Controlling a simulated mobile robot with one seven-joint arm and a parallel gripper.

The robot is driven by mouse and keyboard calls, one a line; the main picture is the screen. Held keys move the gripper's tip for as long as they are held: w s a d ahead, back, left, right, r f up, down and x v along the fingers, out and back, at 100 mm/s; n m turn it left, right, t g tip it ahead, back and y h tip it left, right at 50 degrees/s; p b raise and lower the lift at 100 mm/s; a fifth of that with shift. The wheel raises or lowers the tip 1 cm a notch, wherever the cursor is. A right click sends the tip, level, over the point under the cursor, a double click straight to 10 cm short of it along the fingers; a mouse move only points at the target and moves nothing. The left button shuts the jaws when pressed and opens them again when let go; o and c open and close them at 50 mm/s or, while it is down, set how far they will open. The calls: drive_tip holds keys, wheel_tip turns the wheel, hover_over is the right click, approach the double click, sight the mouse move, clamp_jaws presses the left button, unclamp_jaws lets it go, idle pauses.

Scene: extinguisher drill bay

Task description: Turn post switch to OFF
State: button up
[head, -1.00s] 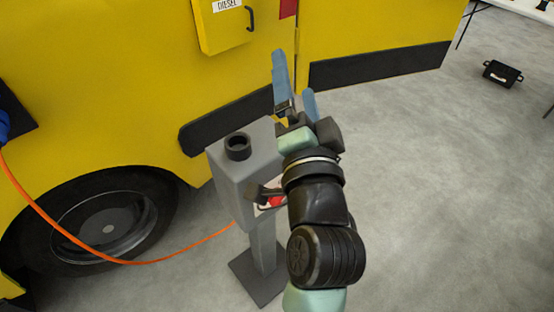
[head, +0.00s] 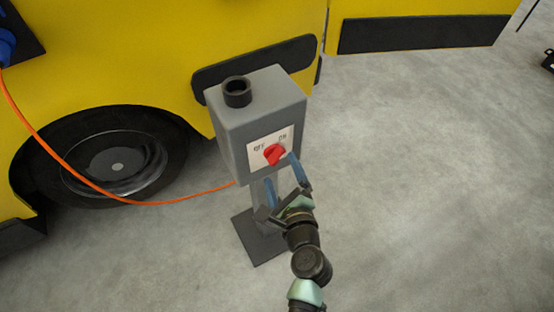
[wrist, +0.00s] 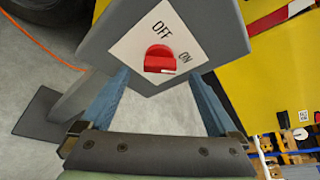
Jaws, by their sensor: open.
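The post switch is a red rotary knob (head: 273,154) on a white label plate (head: 259,140) marked OFF and ON, on the front of a grey post box (head: 240,125). My gripper (head: 282,174) is just below and in front of the knob. Its two blue fingers are open and empty. In the wrist view the gripper (wrist: 160,76) has one finger to each side, below the knob, with no contact visible.
A yellow truck (head: 140,55) with a black wheel (head: 117,165) stands behind the post. An orange cable (head: 40,140) runs from the truck toward the post. A black socket (head: 237,92) is on top of the box.

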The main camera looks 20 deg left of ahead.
sight(277, 159)
drive_tip(key=shift+x, duration=2.4)
drive_tip(key=shift+b, duration=0.3)
drive_tip(key=c, duration=1.4)
